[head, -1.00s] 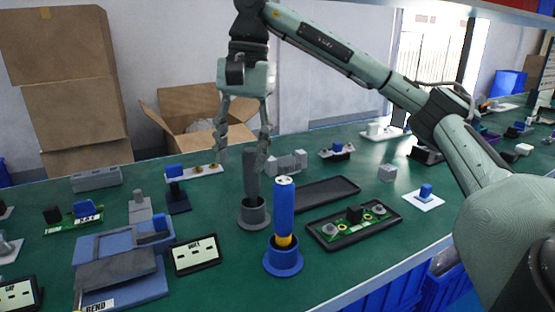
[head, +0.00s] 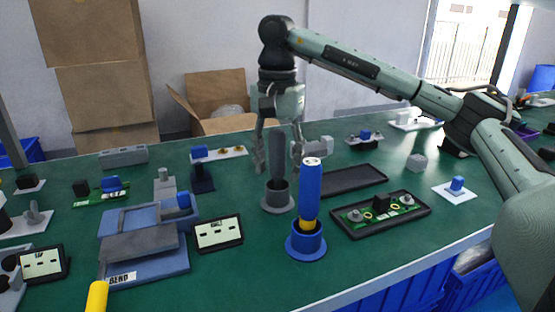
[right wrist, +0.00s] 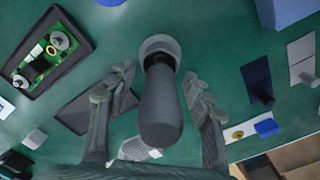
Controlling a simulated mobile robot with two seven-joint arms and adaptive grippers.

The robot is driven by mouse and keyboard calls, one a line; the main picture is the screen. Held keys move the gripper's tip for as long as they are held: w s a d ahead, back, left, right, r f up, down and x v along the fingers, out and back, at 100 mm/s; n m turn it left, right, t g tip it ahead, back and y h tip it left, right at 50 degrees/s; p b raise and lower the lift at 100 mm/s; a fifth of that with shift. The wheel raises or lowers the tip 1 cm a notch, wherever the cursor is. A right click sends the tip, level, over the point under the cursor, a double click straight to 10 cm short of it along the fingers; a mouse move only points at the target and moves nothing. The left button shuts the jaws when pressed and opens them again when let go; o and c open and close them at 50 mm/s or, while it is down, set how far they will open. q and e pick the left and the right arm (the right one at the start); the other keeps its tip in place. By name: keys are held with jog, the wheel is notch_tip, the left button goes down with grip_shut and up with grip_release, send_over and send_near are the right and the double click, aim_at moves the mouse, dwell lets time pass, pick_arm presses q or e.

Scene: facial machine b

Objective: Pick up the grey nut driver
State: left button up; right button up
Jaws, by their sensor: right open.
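The grey nut driver (head: 276,154) stands upright in a round grey holder (head: 278,199) on the green table. My right gripper (head: 281,160) is open, with its fingers on either side of the driver's handle. In the right wrist view the driver's handle (right wrist: 160,108) lies between the two open fingers (right wrist: 160,92), with a visible gap on each side. The grey holder (right wrist: 158,45) shows beyond the handle there. My left gripper is not in view.
A blue driver (head: 311,190) stands in a blue holder (head: 306,243) close in front. A circuit board tray (head: 410,222) and an empty black tray (head: 350,180) lie to the right. A blue bending fixture (head: 165,268) is at left. Cardboard boxes (head: 218,102) stand behind.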

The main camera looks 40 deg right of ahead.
aim_at(276, 131)
jog(key=shift+c, duration=0.5)
grip_shut()
jog(key=shift+r, duration=0.1)
jog(key=shift+r, duration=0.5)
jog(key=r, duration=0.3)
jog(key=shift+s+a+r, duration=0.2)
jog(key=shift+a+r, duration=0.1)
jog(key=shift+r, duration=0.05)
pick_arm(q)
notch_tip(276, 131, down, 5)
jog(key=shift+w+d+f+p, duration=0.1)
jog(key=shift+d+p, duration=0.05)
jog(key=shift+p, duration=1)
pick_arm(e)
jog(key=s+a+r, duration=0.6)
jog(key=s+a, duration=0.1)
jog(key=shift+s+a, duration=0.35)
jog(key=shift+s, duration=0.05)
jog(key=shift+r, duration=0.1)
